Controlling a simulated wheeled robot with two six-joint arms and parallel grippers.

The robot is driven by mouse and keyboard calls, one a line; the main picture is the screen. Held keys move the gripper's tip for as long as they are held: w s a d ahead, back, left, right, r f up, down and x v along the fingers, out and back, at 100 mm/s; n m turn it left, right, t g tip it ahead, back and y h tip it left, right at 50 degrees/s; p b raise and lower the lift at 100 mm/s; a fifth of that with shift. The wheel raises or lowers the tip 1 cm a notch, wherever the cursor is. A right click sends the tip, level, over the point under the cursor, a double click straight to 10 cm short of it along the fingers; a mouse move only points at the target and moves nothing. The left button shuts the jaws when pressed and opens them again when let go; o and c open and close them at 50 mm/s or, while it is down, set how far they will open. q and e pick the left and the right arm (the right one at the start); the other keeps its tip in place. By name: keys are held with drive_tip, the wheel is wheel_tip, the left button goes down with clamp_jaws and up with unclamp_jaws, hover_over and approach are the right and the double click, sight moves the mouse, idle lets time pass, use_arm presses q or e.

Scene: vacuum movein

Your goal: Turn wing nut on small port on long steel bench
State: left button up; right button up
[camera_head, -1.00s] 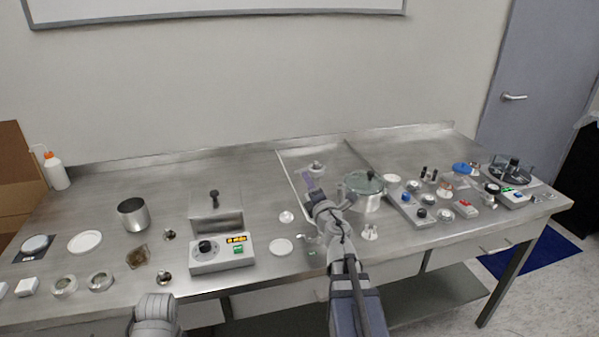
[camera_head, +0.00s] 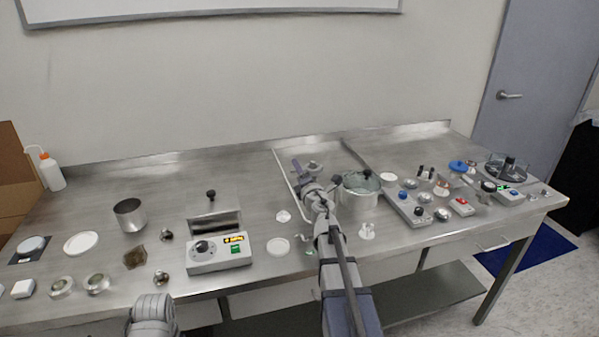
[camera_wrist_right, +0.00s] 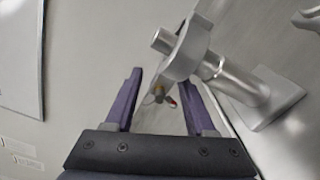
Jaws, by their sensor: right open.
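A small steel port (camera_wrist_right: 187,48) with a round flange and a tube on a foot shows large in the right wrist view. In the head view, a small metal fitting (camera_head: 315,166) beside my gripper appears to be this port. My right gripper (camera_wrist_right: 160,77) is open, with one purple finger on each side of that piece; contact cannot be told. It also shows in the head view (camera_head: 298,170).
A lidded steel pot (camera_head: 357,200) stands close to the right of my right arm. A control box with a display (camera_head: 218,253) is to the left. Several small parts and boxes crowd the bench's right end. The bench (camera_head: 250,190) is bare towards the back.

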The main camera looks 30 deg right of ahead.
clamp_jaws()
idle(0.4)
drive_tip(key=shift+m, duration=1.9)
unclamp_jaws()
